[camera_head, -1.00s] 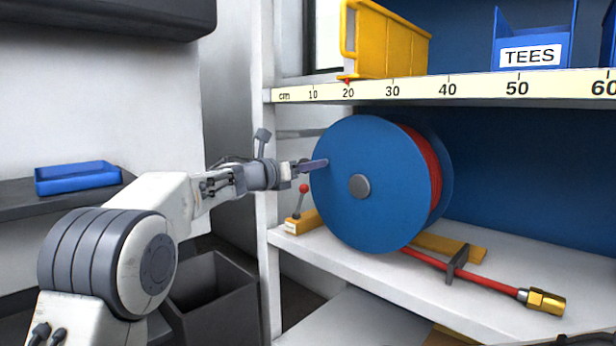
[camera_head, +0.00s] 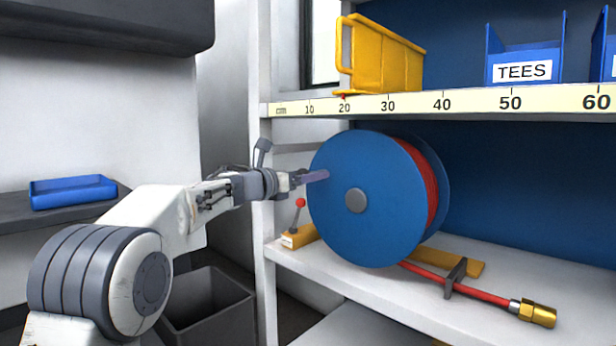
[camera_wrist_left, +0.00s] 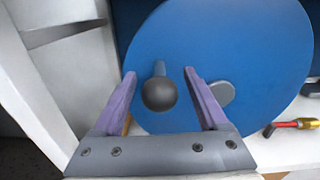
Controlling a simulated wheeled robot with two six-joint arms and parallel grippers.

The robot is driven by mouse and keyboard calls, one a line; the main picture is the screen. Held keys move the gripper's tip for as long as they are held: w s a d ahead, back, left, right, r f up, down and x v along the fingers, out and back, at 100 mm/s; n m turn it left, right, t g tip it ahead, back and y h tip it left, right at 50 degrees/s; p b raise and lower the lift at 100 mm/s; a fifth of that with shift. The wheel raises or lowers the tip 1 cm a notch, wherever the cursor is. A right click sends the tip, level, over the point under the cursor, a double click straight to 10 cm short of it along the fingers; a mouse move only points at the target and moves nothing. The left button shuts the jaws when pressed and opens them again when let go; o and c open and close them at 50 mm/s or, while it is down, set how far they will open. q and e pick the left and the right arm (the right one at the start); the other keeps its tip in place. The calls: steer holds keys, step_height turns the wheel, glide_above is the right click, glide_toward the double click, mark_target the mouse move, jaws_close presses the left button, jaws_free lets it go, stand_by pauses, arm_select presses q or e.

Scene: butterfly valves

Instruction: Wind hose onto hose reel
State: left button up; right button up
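The blue hose reel (camera_head: 333,225) stands upright on the shelf, with red hose (camera_head: 422,185) wound between its discs. The hose runs out low at the right, past a dark guide (camera_head: 455,277), to a brass end fitting (camera_head: 537,313). A crank handle with a dark ball knob (camera_wrist_left: 159,94) sticks out of the reel face in the wrist view. My left gripper (camera_wrist_left: 160,72) is open, its purple fingers on either side of the knob, with gaps showing. In the head view the left gripper (camera_head: 318,176) is in front of the disc's left part. My right gripper is not in view.
A small red-knobbed lever (camera_head: 300,203) on a yellow base stands left of the reel. The upper shelf with a centimetre scale (camera_head: 410,103) is just above the reel and holds a yellow bin (camera_head: 385,60) and a blue TEES bin (camera_head: 522,70). The shelf upright (camera_head: 268,240) is close to my left arm.

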arm_select(q)
steer(key=v, duration=1)
steer(key=shift+s+a, duration=0.15)
stand_by(0.9)
